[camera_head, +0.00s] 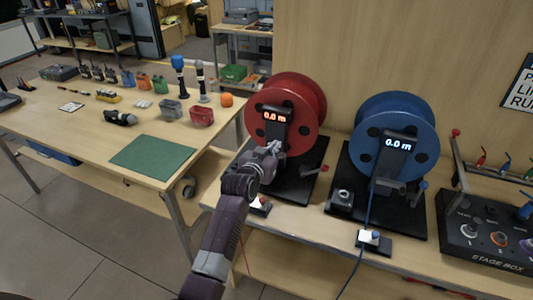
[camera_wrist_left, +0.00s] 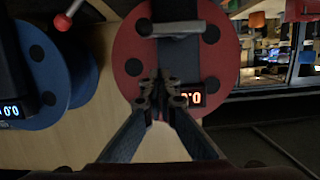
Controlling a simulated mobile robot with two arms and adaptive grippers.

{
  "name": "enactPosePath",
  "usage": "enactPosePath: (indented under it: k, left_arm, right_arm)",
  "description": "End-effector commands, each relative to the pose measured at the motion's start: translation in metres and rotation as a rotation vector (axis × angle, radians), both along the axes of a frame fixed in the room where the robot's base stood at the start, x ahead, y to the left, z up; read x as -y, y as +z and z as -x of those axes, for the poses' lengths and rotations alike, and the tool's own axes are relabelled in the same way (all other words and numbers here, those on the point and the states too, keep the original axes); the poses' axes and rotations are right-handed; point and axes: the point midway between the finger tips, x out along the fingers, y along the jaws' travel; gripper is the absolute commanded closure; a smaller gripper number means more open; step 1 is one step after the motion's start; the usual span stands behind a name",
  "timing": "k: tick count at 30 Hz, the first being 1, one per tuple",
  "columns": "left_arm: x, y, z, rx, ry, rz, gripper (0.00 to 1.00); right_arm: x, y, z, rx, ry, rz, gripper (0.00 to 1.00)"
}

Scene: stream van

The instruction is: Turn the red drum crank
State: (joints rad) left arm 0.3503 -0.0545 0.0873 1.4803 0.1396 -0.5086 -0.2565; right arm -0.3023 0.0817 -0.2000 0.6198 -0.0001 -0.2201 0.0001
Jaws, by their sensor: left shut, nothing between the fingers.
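The red drum (camera_head: 308,93) stands upright on a black base on the bench, and its display reads 0.0 m. It also fills the middle of the left wrist view (camera_wrist_left: 131,67), which is turned over. A grey crank with a red knob (camera_head: 324,169) sticks out low at the drum's right side; its knob also shows in the left wrist view (camera_wrist_left: 63,22). My left gripper (camera_head: 274,149) is in front of the red drum, shut and empty. Its fingertips (camera_wrist_left: 159,82) look close to the display, apart from the crank knob. My right gripper is not in view.
A blue drum (camera_head: 369,113) with its own display stands to the right. Further right are a stage box (camera_head: 487,240) and a rack. The left table (camera_head: 90,125) holds tools, clamps and a green mat (camera_head: 152,157). A wall stands behind the drums.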

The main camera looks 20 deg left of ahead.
Motion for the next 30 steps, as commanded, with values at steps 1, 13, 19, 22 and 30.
enactPosePath:
  k: [1, 13, 19, 22, 30]
  left_arm:
    - [0.0, 0.002, 0.007, 0.005, 0.001, -0.001, 1.0]
    - [-0.002, 0.017, 0.059, 0.008, 0.001, 0.0, 1.0]
    - [-0.002, 0.021, 0.072, 0.008, 0.001, 0.0, 1.0]
    - [-0.002, 0.023, 0.075, 0.009, 0.001, 0.0, 1.0]
    - [0.003, -0.023, 0.119, -0.132, -0.022, -0.02, 1.0]
  right_arm:
    - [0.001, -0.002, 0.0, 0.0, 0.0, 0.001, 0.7]
    - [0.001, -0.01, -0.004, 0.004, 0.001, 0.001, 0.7]
    - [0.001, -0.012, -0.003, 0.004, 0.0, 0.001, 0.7]
    - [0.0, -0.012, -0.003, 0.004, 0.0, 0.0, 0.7]
    - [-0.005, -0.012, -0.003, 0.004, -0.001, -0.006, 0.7]
